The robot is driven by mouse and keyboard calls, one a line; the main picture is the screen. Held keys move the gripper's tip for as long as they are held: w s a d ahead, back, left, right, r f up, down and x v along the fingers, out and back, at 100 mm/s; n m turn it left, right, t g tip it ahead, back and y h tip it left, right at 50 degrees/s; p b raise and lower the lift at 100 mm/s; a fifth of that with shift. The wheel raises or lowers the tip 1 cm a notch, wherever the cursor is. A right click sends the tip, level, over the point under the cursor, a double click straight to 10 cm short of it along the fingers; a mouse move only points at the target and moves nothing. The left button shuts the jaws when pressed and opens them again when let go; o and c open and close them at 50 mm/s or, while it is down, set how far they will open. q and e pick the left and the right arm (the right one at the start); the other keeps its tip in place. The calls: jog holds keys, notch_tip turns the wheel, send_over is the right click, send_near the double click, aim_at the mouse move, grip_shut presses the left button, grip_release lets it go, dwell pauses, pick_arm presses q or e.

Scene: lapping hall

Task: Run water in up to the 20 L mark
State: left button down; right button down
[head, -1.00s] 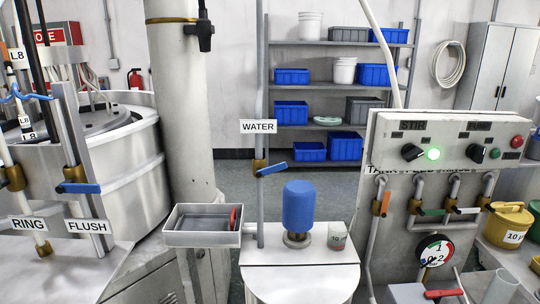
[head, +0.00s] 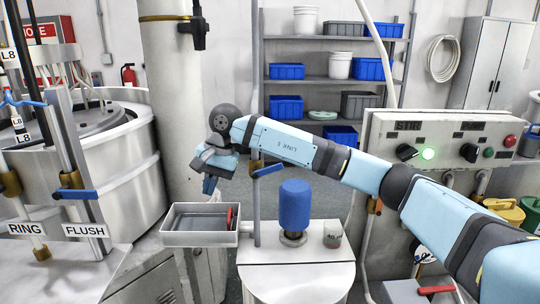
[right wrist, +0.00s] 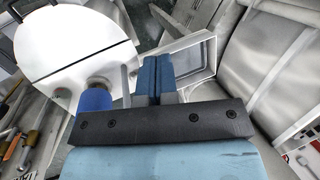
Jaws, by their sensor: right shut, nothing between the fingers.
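The water pipe (head: 257,212) rises from the white tank lid (head: 295,275). Its valve has a blue handle (head: 268,170), sticking out to the right of the pipe. The WATER label seen earlier is hidden behind my right arm. My right gripper (head: 209,187) is shut and empty, left of the pipe and above the grey tray, apart from the handle. In the right wrist view its closed blue fingers (right wrist: 156,72) show against the tray. The blue motor (head: 294,205) stands on the lid. No 20 L mark or water level is visible. My left gripper is out of view.
The grey tray (head: 200,237) holds a red-handled thing. A small labelled cup (head: 333,235) stands on the lid. The control panel (head: 450,140) with a lit green lamp is at right, partly behind my arm. FLUSH and RING valves (head: 75,193) are at left.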

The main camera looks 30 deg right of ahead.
jog(key=w+d+r+t+h, duration=0.2)
jog(key=d+r+h, duration=0.5)
jog(key=d+r, duration=0.8)
jog(key=p, duration=0.3)
send_near(268, 170)
jog(key=w+d+f, duration=0.1)
jog(key=d+f, duration=0.2)
jog(key=f, duration=0.2)
jog(key=shift+w+d+n+g, duration=0.2)
jog(key=shift+w+n+g, duration=0.1)
jog(key=shift+w, duration=0.1)
jog(key=shift+f+y, duration=0.15)
jog(key=shift+y, duration=0.15)
